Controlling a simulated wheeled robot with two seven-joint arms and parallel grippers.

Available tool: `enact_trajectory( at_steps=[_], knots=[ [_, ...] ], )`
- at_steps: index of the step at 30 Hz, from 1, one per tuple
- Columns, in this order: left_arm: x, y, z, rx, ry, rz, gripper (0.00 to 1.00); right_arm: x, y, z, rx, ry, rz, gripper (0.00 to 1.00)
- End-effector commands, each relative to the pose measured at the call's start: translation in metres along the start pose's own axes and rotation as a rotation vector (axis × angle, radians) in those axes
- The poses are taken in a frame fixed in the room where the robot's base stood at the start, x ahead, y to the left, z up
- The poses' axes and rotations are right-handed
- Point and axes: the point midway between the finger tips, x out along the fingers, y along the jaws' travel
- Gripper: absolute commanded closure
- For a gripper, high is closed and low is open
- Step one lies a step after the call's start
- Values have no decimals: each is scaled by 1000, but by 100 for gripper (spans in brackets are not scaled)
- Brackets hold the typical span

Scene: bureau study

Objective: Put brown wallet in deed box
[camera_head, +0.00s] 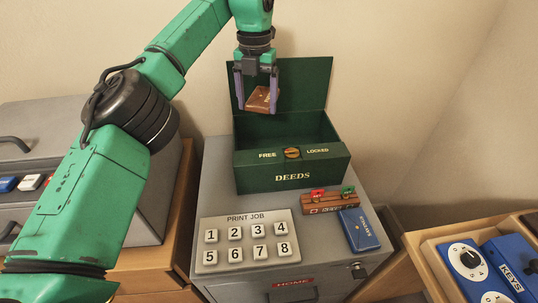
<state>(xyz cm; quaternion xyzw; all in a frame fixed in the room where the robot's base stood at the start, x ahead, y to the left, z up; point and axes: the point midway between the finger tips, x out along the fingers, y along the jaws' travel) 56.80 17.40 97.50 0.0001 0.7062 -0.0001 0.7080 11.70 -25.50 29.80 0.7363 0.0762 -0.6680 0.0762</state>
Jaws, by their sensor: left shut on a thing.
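The brown wallet (261,101) is held between the fingers of my left gripper (257,92), tilted, in the head view. The gripper is shut on it, above the green deed box (291,170). The deed box stands on a grey cabinet with its lid (304,82) raised at the back. Its front reads "DEEDS", and a brass latch (292,153) sits between the words FREE and LOCKED. The part of the box interior that shows is dark and looks empty. The wallet is in front of the lid in the picture and does not touch the box floor. My right gripper is out of view.
A PRINT JOB keypad (247,240) lies on the cabinet top (216,180) in front of the box. A wooden stand with red and green pieces (330,203) and a blue booklet (358,230) lie at right. An open drawer (440,270) holds a blue KEYS box (512,266).

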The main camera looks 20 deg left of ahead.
Motion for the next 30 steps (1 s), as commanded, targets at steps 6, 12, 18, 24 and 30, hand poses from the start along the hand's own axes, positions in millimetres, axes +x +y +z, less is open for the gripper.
enact_trajectory(
  at_steps=[6,12,18,24,30],
  knots=[
    [48,1,-1,-2,4,0,74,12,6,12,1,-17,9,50],
    [91,1,-1,-2,4,0,74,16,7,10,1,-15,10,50],
    [134,0,-1,-2,4,1,74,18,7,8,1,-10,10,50],
    [157,0,-1,-3,3,0,74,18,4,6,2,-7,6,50],
    [192,0,-2,-3,4,0,74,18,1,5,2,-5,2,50]
  ],
)
